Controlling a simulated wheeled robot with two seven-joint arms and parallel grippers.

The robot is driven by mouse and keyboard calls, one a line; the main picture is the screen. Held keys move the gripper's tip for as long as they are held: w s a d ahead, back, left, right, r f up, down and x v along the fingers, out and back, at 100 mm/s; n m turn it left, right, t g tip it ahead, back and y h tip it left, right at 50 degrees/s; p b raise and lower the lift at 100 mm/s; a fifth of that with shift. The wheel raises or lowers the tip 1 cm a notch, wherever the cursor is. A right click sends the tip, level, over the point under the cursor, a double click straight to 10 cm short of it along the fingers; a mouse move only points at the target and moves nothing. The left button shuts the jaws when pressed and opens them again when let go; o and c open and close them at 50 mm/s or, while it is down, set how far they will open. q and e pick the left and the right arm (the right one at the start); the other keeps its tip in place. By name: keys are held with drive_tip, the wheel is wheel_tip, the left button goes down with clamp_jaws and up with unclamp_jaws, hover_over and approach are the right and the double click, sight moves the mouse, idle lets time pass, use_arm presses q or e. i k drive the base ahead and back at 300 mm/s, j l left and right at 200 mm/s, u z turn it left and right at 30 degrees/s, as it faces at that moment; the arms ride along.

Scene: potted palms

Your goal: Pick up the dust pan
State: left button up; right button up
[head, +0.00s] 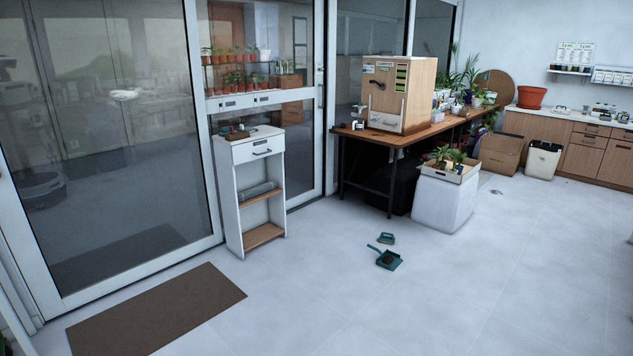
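The dust pan (389,260) is dark teal and lies on the tiled floor in the middle of the head view. Its handle points up and to the left, and a little dark matter shows in its tray. A small teal brush (386,239) lies just behind it on the floor, seemingly apart from it. Neither of my grippers is in view, and nothing touches the dust pan.
A white block (443,203) with a plant tray stands behind the pan, beside a long wooden table (384,137). A narrow white shelf unit (237,198) stands left by the glass doors. A brown mat (155,312) lies front left. The floor around and right of the pan is clear.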

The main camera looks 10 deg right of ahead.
sight(389, 260)
drive_tip(key=i+l+z, duration=0.1)
drive_tip(key=i+z, duration=0.2)
drive_tip(key=i, duration=2.75)
